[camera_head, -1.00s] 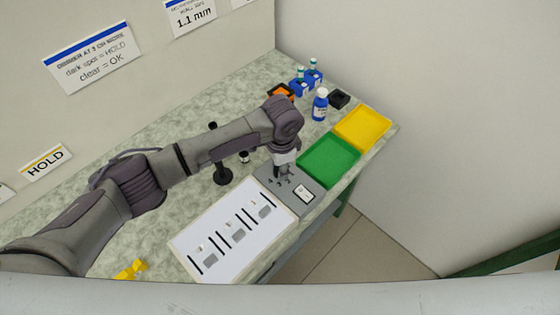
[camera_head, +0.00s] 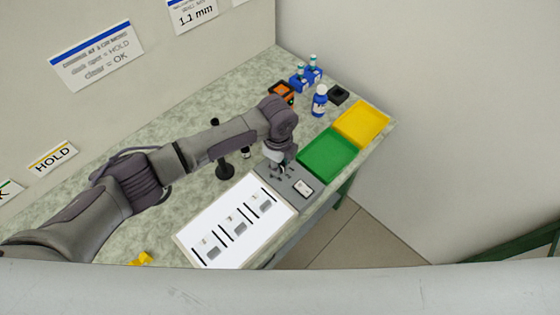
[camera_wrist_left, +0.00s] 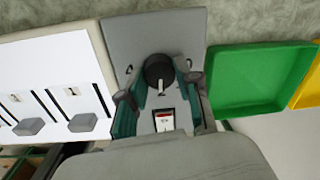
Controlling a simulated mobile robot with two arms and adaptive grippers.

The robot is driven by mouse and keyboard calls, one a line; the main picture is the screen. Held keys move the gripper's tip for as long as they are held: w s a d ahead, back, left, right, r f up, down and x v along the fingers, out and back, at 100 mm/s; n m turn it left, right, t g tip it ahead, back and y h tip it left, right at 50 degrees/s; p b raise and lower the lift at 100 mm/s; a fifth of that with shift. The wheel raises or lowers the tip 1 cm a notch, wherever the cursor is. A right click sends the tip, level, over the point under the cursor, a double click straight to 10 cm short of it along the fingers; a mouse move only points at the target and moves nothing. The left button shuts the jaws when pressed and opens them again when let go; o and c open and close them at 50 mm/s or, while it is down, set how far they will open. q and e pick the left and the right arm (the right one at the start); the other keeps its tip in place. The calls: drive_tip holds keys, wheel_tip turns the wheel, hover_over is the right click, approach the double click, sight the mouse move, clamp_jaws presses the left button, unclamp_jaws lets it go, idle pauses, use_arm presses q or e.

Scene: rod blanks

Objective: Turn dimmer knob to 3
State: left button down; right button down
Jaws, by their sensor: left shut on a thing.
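The dimmer knob (camera_wrist_left: 159,71) is a round black knob with a white pointer mark, on a grey control box (camera_wrist_left: 120,35). In the wrist view the pointer points down, towards the digit printed below it, which looks like a 2. Other marks beside the knob are partly hidden by my fingers. My left gripper (camera_wrist_left: 158,80) is shut on the knob, one teal finger on each side. In the head view my left gripper (camera_head: 277,166) is over the control box (camera_head: 312,181) and hides the knob.
A green tray (camera_head: 325,172) and a yellow tray (camera_head: 385,137) are on the other side. A dark stand (camera_head: 225,171) is behind my arm.

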use_arm(q)
drive_tip(key=m, duration=0.4)
drive_tip(key=shift+m, duration=0.3)
drive_tip(key=shift+m+b, duration=0.55)
drive_tip(key=shift+m, duration=1.15)
drive_tip(key=shift+r, duration=0.1)
drive_tip(key=c, duration=0.8)
unclamp_jaws()
drive_tip(key=shift+a, duration=0.1)
drive_tip(key=r, duration=1.2)
drive_tip(key=shift+a, duration=0.3)
drive_tip(key=shift+s+f, duration=0.1)
